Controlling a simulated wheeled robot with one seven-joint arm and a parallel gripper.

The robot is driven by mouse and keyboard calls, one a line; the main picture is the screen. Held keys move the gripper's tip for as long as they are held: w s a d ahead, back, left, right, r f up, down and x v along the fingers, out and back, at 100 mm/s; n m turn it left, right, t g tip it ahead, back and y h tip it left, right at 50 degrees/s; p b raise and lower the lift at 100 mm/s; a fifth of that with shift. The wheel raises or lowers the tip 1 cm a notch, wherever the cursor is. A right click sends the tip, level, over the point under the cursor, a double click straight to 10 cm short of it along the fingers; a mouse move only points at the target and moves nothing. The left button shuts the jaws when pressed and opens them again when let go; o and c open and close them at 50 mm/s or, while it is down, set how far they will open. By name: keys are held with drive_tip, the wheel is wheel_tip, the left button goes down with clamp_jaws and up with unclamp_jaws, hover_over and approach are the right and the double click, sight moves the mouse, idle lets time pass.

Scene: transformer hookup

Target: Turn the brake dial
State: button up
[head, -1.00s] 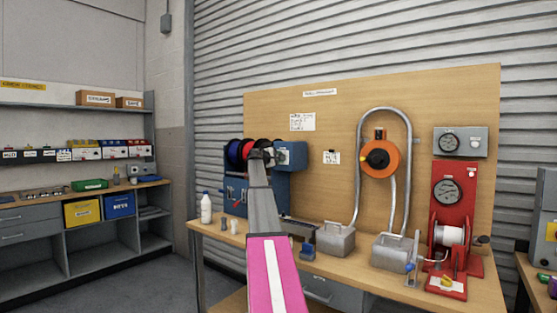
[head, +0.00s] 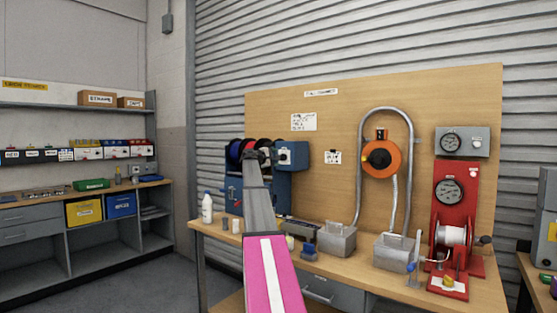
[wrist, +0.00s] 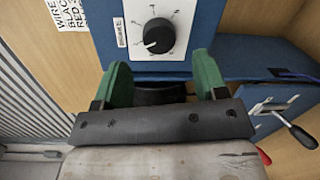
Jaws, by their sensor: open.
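The brake dial (wrist: 158,36) is a black round knob on a white plate with tick marks. The plate is on the front of a blue box (wrist: 218,25). In the head view the blue box (head: 298,157) is mounted at the left part of the wooden board, and its white plate is small. My gripper (wrist: 160,75) is open, its two green fingers spread apart below the dial in the wrist view. The knob is beyond the fingertips, and nothing is between them. In the head view my gripper (head: 262,152) is just left of the box, partly hidden by my arm.
A crank handle (wrist: 290,125) sticks out at lower right in the wrist view. The workbench (head: 390,285) holds a white bottle (head: 207,208), grey metal boxes (head: 337,240) and a red winch stand (head: 450,205).

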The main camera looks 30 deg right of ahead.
drive_tip(key=v, duration=0.6)
drive_tip(key=shift+a, duration=0.35)
drive_tip(key=shift+s, duration=0.15)
drive_tip(key=s+a+f+m+y, duration=0.1)
drive_tip(key=s+a+f+y, duration=0.25)
drive_tip(key=a+f, duration=0.65)
drive_tip(key=s+a+f+y, duration=0.2)
drive_tip(key=s+a+f, duration=0.2)
drive_tip(key=f, duration=1.2)
drive_tip(key=s+a+f+m+y, duration=0.1)
drive_tip(key=s+a+f+y, duration=0.35)
drive_tip(key=f, duration=0.85)
drive_tip(key=s+a+f+m+g+y, duration=0.4)
drive_tip(key=s+a+f+g+y, duration=0.1)
drive_tip(key=s+a+f, duration=1.9)
drive_tip(key=s+a+y, duration=0.1)
drive_tip(key=s, duration=0.2)
drive_tip(key=shift+a+f+y, duration=0.3)
drive_tip(key=shift+a+f, duration=0.05)
